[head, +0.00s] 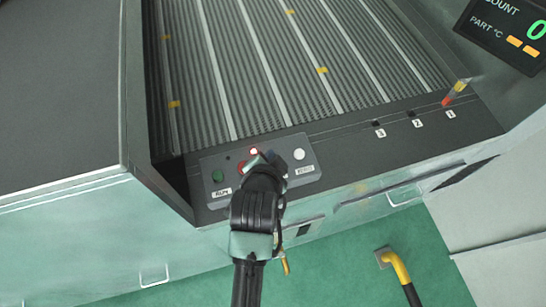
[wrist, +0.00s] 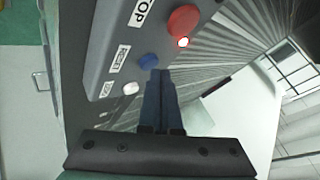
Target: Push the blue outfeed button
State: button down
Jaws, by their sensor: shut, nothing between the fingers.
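The blue button (wrist: 148,61) is on the dark control panel (wrist: 112,45) in the wrist view, between the red STOP button (wrist: 183,19) and a white button (wrist: 130,88). My gripper (wrist: 160,73) is shut and empty, its fingertips just below and right of the blue button in the picture. I cannot tell whether they touch it or the panel. In the head view my gripper (head: 256,161) is over the middle of the panel (head: 205,165) and hides the blue button and most of the red one.
A small red light glows on the panel (head: 253,151). A green RUN button (head: 218,176) is left and a white button (head: 299,154) right. Behind lies a ribbed conveyor bed (head: 280,70). A yellow-handled tool (head: 400,268) is at lower right, over green floor.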

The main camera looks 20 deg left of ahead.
jog(key=shift+f, duration=0.5)
dwell(0.6)
jog(key=shift+r+p, duration=0.75)
jog(key=shift+r, duration=0.15)
notch_tip(320, 180, up, 5)
jog(key=p, duration=0.5)
jog(key=shift+r, duration=0.1)
dwell(0.5)
